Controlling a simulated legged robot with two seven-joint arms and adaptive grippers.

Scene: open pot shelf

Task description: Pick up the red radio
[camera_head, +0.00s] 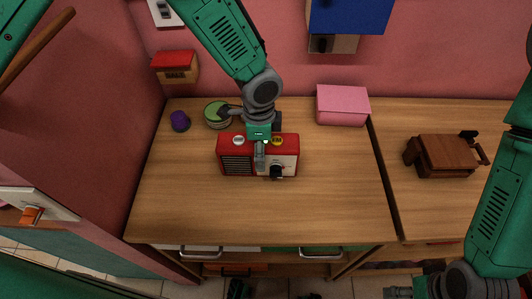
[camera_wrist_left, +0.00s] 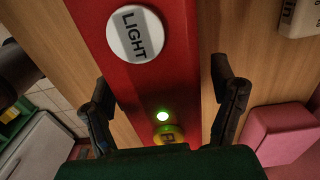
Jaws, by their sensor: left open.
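The red radio (camera_head: 232,163) stands upright on the wooden counter (camera_head: 330,205), with a dark grille on its left and a pale front panel on its right. My left gripper (camera_head: 260,155) is over the radio's middle, hiding part of its top and front. In the left wrist view, the open fingers of the left gripper (camera_wrist_left: 160,80) lie on either side of the radio's red top (camera_wrist_left: 120,85), with gaps visible. A white LIGHT button, a yellow button and a lit green spot show on that top. My right gripper (camera_head: 398,292) is partly visible at the bottom edge.
A green-topped round tin (camera_head: 217,122) stands close behind the radio, with a purple cup (camera_head: 180,121) farther left. A pink box (camera_head: 342,106) sits at the back right. A brown wooden object (camera_head: 445,157) is on the right-hand counter. The counter's front is clear.

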